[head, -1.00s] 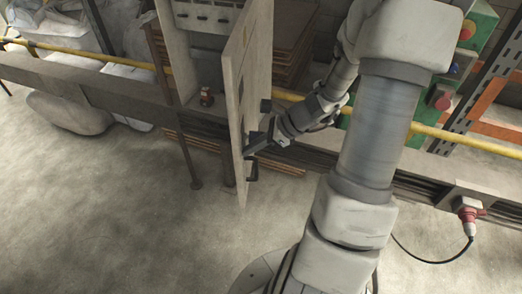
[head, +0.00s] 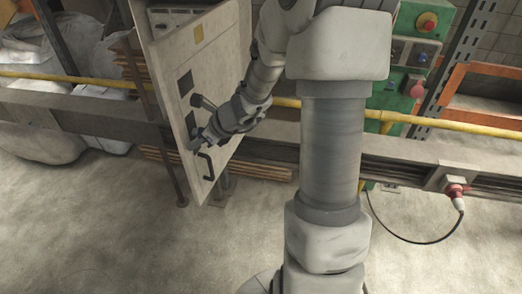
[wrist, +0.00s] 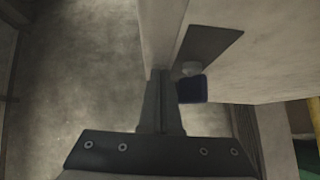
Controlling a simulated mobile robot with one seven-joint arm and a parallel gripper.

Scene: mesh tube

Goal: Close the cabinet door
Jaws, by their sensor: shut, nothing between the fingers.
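The grey cabinet door (head: 215,70) hangs at upper left in the head view, its outer face turned broadly toward me. It carries dark plates, a yellow label and a black handle (head: 207,164) near its lower edge. The cabinet body is mostly hidden behind it; a top part (head: 172,17) shows. My gripper (head: 196,143) is at the door's lower left part, close to its free edge. In the wrist view my gripper (wrist: 160,76) has its fingers together at the door's edge (wrist: 162,35), beside a dark plate (wrist: 212,45) and blue-black latch (wrist: 192,89). Contact is hard to tell.
A grey beam (head: 85,115) and a yellow pipe (head: 455,133) run across behind the cabinet. A green control box (head: 415,60) with red buttons stands at right. A red plug (head: 455,191) with a black cable hangs at right. The concrete floor (head: 120,240) in front is clear.

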